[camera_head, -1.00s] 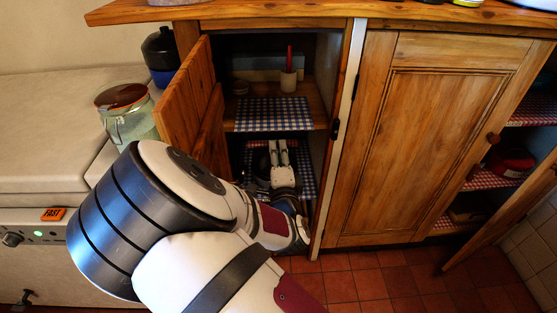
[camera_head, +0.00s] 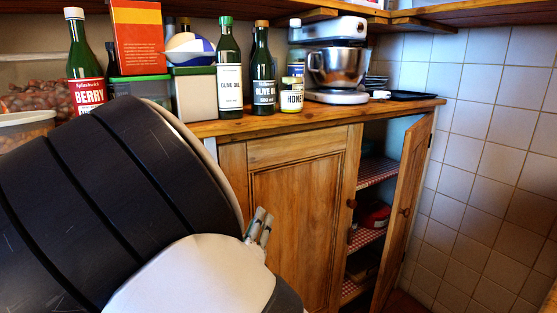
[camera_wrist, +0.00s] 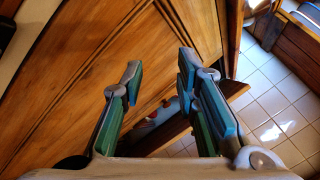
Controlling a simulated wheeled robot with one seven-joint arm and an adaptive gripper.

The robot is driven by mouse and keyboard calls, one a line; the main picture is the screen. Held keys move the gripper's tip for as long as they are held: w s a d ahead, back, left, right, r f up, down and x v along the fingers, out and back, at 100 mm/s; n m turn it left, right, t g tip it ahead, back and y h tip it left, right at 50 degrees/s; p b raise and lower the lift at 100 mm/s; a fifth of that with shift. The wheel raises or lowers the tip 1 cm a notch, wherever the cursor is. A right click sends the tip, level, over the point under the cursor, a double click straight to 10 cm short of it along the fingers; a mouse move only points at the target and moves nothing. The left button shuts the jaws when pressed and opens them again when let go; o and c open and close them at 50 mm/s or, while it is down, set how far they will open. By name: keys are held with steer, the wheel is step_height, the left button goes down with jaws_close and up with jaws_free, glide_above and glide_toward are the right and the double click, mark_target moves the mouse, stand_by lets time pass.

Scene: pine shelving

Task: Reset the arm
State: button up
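My gripper (camera_head: 259,226) shows in the head view just past my own arm, which fills the lower left. Only its fingertips show there, in front of the closed cabinet door (camera_head: 297,215). In the wrist view my gripper (camera_wrist: 158,85) has its two fingers well apart, with nothing between the tips. Wooden door panels (camera_wrist: 90,75) lie beyond the fingers, and a pale tiled floor (camera_wrist: 275,100) shows at the right.
The counter holds a berry bottle (camera_head: 85,60), olive oil bottles (camera_head: 229,75), a honey jar (camera_head: 292,95) and a stand mixer (camera_head: 335,60). The right cabinet door (camera_head: 405,210) stands open, baring shelves with red checked cloth (camera_head: 375,172). A tiled wall (camera_head: 490,130) is at the right.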

steer(key=s+d+r+m+g+h, duration=0.25)
steer(key=d+m+g+h, duration=0.2)
steer(key=d+m, duration=0.4)
steer(key=s+d+r+m+g+h, duration=0.25)
steer(key=d+m+h, duration=0.3)
steer(key=d, duration=0.65)
steer(key=s+d+m+g+y, duration=0.3)
steer(key=s+d+m+g, duration=0.7)
steer(key=s+d+m, duration=0.4)
steer(key=s+a+m+g+y, duration=0.25)
steer(key=s+m+y, duration=0.25)
steer(key=s+m, duration=0.5)
steer(key=s+a+m+t+y, duration=0.2)
steer(key=s+a+m+y, duration=0.4)
steer(key=s+a, duration=0.25)
step_height(320, 180, up, 15)
steer(key=d+t+p, duration=0.1)
steer(key=t+p, duration=0.1)
steer(key=p, duration=1.1)
steer(key=shift+s+r+h, duration=0.2)
steer(key=shift+s+h, duration=0.1)
steer(key=shift+s, duration=0.05)
